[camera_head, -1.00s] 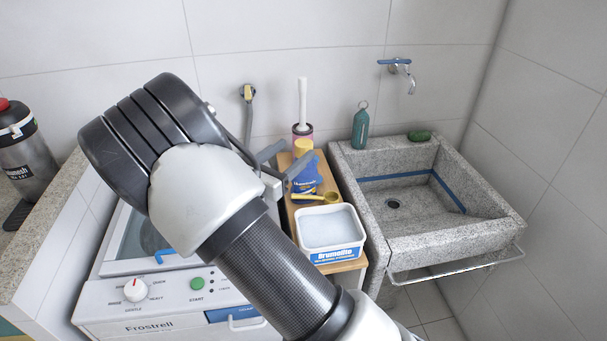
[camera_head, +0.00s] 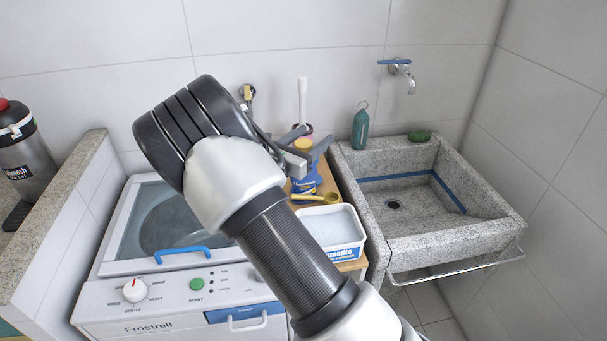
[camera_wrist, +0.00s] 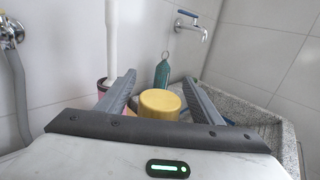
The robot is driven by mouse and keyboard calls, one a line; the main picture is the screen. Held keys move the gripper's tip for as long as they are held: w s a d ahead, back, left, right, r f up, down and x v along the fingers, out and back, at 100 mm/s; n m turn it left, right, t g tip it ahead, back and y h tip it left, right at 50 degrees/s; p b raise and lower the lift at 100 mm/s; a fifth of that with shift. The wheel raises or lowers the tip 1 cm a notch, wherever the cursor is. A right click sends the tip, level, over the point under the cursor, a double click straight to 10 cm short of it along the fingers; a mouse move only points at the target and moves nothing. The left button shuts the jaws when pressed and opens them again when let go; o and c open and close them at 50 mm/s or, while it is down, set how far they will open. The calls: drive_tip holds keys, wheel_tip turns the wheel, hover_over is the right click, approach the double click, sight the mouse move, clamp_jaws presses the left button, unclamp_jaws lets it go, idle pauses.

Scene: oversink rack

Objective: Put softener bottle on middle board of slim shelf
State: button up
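The softener bottle is most likely the blue bottle (camera_head: 305,186) with a yellow cap (camera_head: 304,145), upright on the wooden top of the slim shelf (camera_head: 331,186), between washer and sink. My gripper (camera_head: 318,136) is open at the height of the cap. In the wrist view, the yellow cap (camera_wrist: 160,103) sits between my two spread fingers (camera_wrist: 160,79), with a gap on each side. The bottle's body is hidden below the cap there. The shelf's middle board is not visible from above.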

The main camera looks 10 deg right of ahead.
clamp_jaws()
drive_tip(key=shift+r, duration=0.1)
